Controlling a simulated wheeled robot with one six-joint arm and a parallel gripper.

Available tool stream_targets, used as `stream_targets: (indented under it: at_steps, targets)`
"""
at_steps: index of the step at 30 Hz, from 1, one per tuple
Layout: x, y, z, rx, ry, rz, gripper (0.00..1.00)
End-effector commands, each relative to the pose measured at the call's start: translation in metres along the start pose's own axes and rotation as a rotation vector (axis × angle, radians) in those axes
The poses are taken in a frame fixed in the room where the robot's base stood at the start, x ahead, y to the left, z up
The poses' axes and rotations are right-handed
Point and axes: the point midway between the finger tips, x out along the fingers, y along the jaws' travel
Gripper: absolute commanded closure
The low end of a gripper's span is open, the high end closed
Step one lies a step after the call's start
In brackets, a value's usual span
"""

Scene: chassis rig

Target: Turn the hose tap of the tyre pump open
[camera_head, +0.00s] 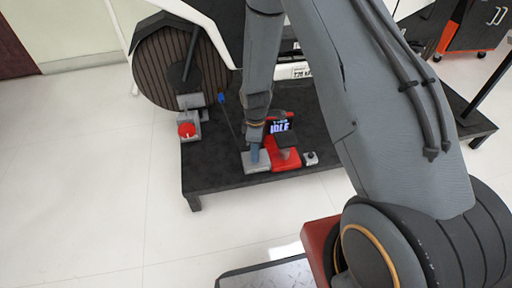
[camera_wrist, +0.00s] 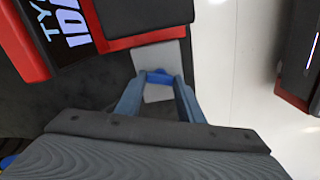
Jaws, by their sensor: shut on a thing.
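The tyre pump (camera_head: 285,163) is a red and dark unit with a lit display reading "IDLE" (camera_head: 280,127), standing on a dark low platform. In the wrist view its display (camera_wrist: 72,20) is at the upper left. A pale grey block (camera_head: 262,166) adjoins the pump on its left; it also shows in the wrist view (camera_wrist: 153,60). The blue tap handle (camera_wrist: 160,76) sits on this block. My gripper (camera_head: 255,155) reaches down onto it from above. In the wrist view my gripper (camera_wrist: 160,84) has its two blue-grey fingers shut on the blue handle. The arm hides the handle in the head view.
The dark platform (camera_head: 225,176) ends close in front of the block. A large ribbed dark wheel (camera_head: 158,62) and a red knob (camera_head: 187,130) on a grey fitting stand at its left. A small grey piece (camera_head: 311,158) lies right of the pump.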

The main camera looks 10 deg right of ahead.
Motion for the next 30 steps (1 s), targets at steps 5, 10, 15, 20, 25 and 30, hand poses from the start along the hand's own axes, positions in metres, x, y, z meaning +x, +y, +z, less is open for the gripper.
stream_targets:
  at_steps: [5,10,15,20,25,30]
  targets:
    - [-0.0028,-0.0015,0.0007,0.169,-0.001,-0.001,0.88]
    - [-0.0027,-0.0012,0.0006,0.331,-0.001,-0.001,0.88]
    - [-0.0024,-0.0011,0.0006,0.493,-0.001,-0.001,0.88]
    - [-0.0021,-0.0011,0.0006,0.644,-0.001,-0.001,0.88]
    - [-0.0016,-0.0013,0.0008,0.805,-0.002,-0.001,0.88]
    - [-0.0013,-0.0011,0.0007,0.952,-0.001,-0.001,0.88]
